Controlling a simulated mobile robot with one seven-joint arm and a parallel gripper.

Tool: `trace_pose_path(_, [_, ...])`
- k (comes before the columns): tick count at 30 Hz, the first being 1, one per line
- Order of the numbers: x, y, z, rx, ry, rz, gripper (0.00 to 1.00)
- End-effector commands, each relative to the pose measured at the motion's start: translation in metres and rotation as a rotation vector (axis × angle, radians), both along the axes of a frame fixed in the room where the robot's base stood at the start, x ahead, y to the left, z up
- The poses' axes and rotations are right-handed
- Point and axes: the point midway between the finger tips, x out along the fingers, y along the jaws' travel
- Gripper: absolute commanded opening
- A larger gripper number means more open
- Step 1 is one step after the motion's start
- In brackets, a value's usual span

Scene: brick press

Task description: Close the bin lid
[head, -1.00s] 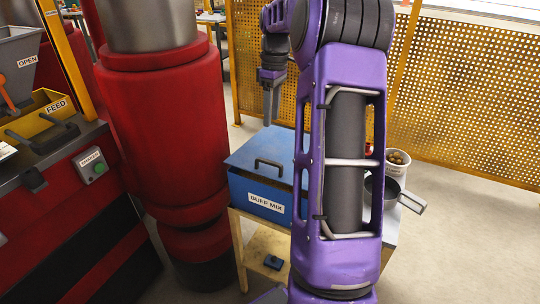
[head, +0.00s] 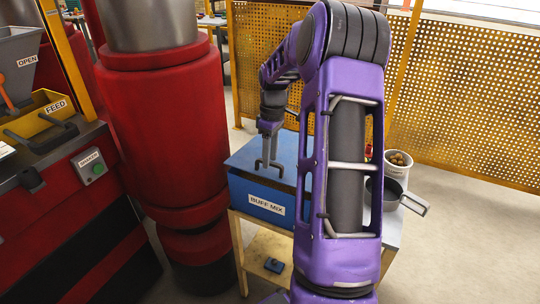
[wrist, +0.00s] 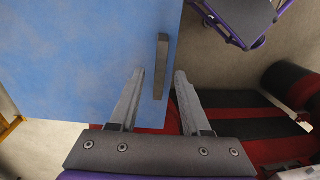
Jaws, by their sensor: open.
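The blue bin (head: 245,193) labelled BUFF MIX stands on a small table. Its blue lid (head: 243,155) lies over the top, with a dark gap showing between its front edge and the bin's rim. My gripper (head: 267,164) is open and points down over the lid's handle. In the wrist view, the lid (wrist: 75,60) fills the upper left and the grey handle (wrist: 162,66) shows between the lines of my two open fingertips (wrist: 160,74). I cannot tell whether the fingers touch the handle. My arm hides the bin's right side.
A red press column (head: 165,130) stands close left of the bin. A white bucket (head: 397,168) and a dark pan (head: 385,192) are to the right. A yellow perforated fence (head: 465,95) runs behind. A small dark blue object (head: 274,265) lies on the lower shelf.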

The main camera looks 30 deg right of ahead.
Motion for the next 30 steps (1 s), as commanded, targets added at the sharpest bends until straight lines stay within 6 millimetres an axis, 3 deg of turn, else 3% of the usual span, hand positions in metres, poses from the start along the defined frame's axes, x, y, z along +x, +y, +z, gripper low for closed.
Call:
trace_pose_path(2, [0.0,0.0,0.0001,0.0,0.0,0.0,0.44])
trace_pose_path(9, [0.0,0.0001,0.0003,0.0,0.0,0.0,0.01])
trace_pose_path(30, [0.0,0.0002,0.0006,0.0,0.0,0.0,0.0])
